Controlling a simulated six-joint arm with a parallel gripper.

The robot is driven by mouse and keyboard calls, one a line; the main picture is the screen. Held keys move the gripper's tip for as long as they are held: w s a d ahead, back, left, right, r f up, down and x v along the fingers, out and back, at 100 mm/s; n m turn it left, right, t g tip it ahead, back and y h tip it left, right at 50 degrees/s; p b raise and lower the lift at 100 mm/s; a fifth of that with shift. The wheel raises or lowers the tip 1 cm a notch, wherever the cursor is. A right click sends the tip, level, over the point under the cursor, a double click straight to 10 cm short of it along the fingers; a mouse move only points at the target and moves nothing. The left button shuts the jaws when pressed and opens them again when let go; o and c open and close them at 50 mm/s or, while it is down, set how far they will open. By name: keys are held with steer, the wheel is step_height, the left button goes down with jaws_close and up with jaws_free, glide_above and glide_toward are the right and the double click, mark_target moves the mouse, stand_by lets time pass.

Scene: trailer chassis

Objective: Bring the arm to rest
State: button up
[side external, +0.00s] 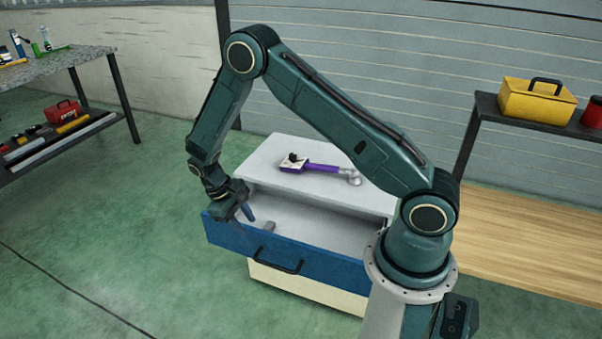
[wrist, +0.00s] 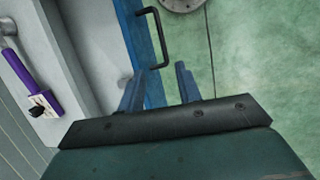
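My gripper (side external: 238,212) hangs at the left end of the pulled-out drawer (side external: 330,265), with its fingers pointing down near the blue front. In the wrist view, the two fingers of my gripper (wrist: 160,82) stand apart with nothing held between them. The blue drawer front (wrist: 143,50) shows between and beyond them; I cannot tell whether they touch it. The drawer's dark handle (side external: 278,262) is to the right of my gripper and also shows in the wrist view (wrist: 156,38). My arm is bent high over the cabinet.
A purple-handled tool (side external: 322,167) lies on the grey cabinet top (side external: 270,150). A small grey piece (side external: 266,227) shows in the drawer. A workbench (side external: 60,66) stands at the left, and a yellow toolbox (side external: 537,103) sits on a shelf at the right. Green floor is clear at the left.

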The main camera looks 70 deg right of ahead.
steer(key=s+a+r+t, duration=0.1)
steer(key=s+r+t, duration=0.15)
steer(key=r, duration=0.95)
steer(key=s+a+r+t, duration=0.2)
steer(key=s+r, duration=0.1)
steer(key=r, duration=0.9)
steer(key=s+a+r+t+y, duration=0.1)
steer(key=s+r, duration=0.3)
steer(key=s, duration=0.5)
steer(key=s+a+r+t, duration=0.1)
steer(key=s+r+t, duration=0.3)
steer(key=s, duration=0.5)
steer(key=shift+a+r+n+y, duration=0.3)
steer(key=shift+a+r+y, duration=0.1)
steer(key=shift+r, duration=0.35)
